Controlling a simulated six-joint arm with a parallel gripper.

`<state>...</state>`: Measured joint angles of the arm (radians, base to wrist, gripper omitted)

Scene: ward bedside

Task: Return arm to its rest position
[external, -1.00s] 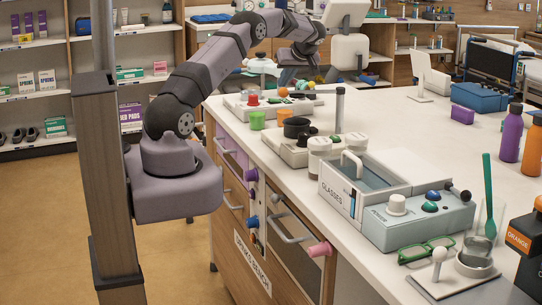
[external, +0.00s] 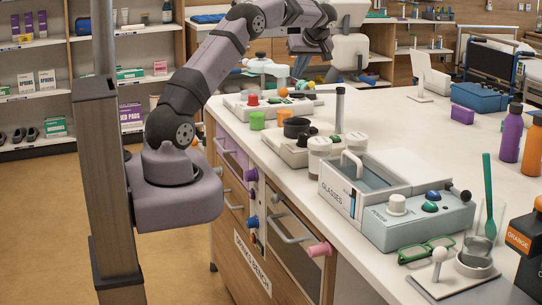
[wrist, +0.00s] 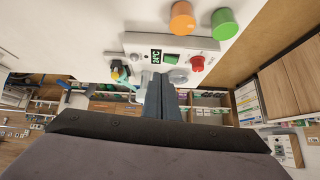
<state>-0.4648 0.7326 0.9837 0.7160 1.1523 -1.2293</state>
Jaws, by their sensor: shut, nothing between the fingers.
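My gripper (wrist: 160,92) shows in the wrist view with its dark fingers together and nothing between them. In the external view my arm reaches up and over the far left end of the white bench top (external: 395,127), with its end above the bench. The fingertips are hard to make out there. Nothing hangs from the gripper.
Below the wrist camera are an orange cup (wrist: 182,20), a green cup (wrist: 224,24) and a device with a red knob (wrist: 196,63). The glasses box (external: 340,188), green glasses (external: 427,250) and bottles (external: 509,135) stand nearer. Floor left of the bench is clear.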

